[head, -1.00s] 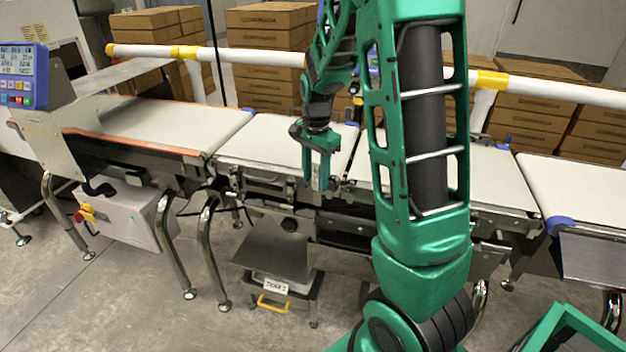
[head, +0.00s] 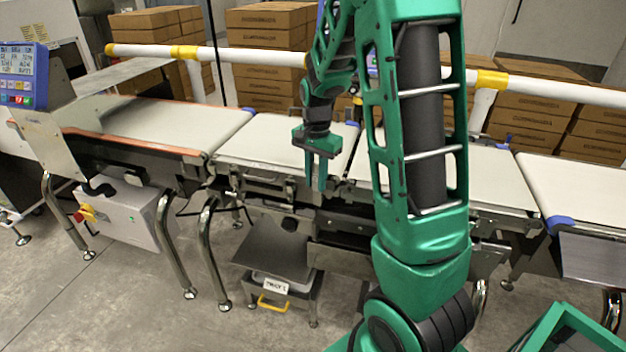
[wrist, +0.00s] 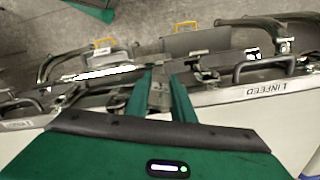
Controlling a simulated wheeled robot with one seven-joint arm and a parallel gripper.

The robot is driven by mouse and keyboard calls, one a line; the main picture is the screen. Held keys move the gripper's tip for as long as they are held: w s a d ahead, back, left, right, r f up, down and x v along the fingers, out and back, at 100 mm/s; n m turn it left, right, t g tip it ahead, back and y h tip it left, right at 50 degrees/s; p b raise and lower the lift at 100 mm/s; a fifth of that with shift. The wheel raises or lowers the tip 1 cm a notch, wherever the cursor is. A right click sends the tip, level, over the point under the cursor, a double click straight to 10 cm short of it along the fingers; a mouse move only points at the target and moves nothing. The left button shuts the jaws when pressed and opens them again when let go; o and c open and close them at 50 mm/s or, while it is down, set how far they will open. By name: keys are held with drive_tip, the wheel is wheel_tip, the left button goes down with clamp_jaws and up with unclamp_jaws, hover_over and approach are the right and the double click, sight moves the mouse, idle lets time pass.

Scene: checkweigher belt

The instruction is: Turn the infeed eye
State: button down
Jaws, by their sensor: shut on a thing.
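My gripper (head: 319,182) reaches down at the front edge of the middle belts in the head view. In the wrist view its two green fingers (wrist: 160,102) are shut on a small grey metal piece (wrist: 159,92), which I take to be the infeed eye. Most of that piece is hidden between the fingers, so its facing is hard to tell. An upside-down INFEED label (wrist: 266,89) is on the pale belt side to the right in the wrist view.
Metal rails and brackets (wrist: 205,70) run close beside the fingers. A tray with a yellow handle (head: 272,302) sits below the belts. A blue display box (head: 24,76) stands at the left. A white and yellow guard rail (head: 250,56) crosses behind, with stacked cartons (head: 270,85) beyond.

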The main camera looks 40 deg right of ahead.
drive_tip(key=n, duration=0.3)
drive_tip(key=shift+s+d+r+n, duration=0.1)
drive_tip(key=shift+d+n, duration=0.05)
drive_tip(key=shift+n, duration=0.15)
drive_tip(key=c, duration=1.5)
unclamp_jaws()
wheel_tip(320, 180, up, 11)
drive_tip(key=shift+f, duration=0.15)
